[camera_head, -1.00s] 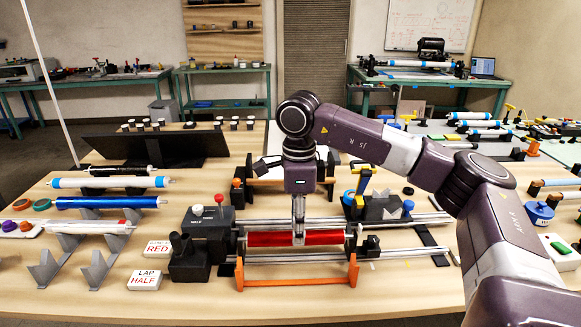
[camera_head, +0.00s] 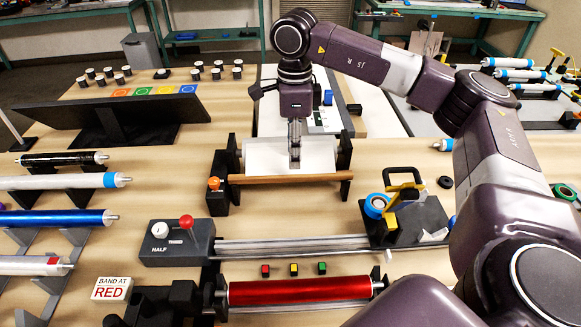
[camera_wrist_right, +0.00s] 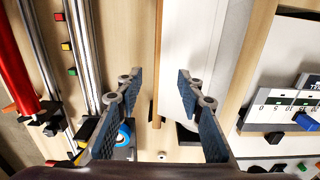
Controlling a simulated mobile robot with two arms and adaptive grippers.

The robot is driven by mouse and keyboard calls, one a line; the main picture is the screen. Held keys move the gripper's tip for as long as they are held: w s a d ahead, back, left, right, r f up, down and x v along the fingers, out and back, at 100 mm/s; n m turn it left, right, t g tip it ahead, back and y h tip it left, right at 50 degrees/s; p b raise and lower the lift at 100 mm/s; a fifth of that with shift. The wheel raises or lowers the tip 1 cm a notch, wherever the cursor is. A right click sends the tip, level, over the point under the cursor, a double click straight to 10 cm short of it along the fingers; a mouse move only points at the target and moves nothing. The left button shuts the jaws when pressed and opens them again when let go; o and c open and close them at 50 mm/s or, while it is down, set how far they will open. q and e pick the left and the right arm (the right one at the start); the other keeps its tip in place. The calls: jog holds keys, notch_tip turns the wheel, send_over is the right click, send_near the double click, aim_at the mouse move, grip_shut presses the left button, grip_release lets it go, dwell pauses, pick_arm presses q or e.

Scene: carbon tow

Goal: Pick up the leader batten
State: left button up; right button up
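A thin brown wooden bar (camera_head: 290,179), which looks like the leader batten, lies along the near edge of a white sheet (camera_head: 262,155) on a black stand. My right gripper (camera_head: 294,160) points down over the sheet, just behind the bar in the head view. In the right wrist view my right gripper (camera_wrist_right: 157,85) is open, and a brown bar (camera_wrist_right: 157,45) with the sheet's edge shows between its fingers. Nothing is visibly held. Whether the fingertips touch the sheet cannot be told. My left gripper is not in view.
A red roller (camera_head: 300,290) and metal rails (camera_head: 290,245) lie nearer, with small coloured buttons between them. A black block with a yellow-handled tool (camera_head: 405,195) stands right of the sheet. Several rollers (camera_head: 55,219) rest on racks at the left. A dark slanted panel (camera_head: 115,113) stands behind.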

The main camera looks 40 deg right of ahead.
aim_at(291, 174)
jog(key=shift+s+a+f, duration=0.1)
jog(key=shift+f, duration=0.35)
jog(key=shift+s+a+f, duration=0.1)
jog(key=shift+f, duration=0.3)
jog(key=f, duration=0.1)
jog(key=f+p, duration=0.1)
jog(key=f, duration=0.1)
jog(key=f+p, duration=0.1)
jog(key=shift+w+a+f, duration=0.1)
jog(key=shift+w+f, duration=0.2)
jog(key=shift+w, duration=0.05)
jog(key=shift+f, duration=0.1)
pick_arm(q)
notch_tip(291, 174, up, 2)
pick_arm(e)
grip_shut()
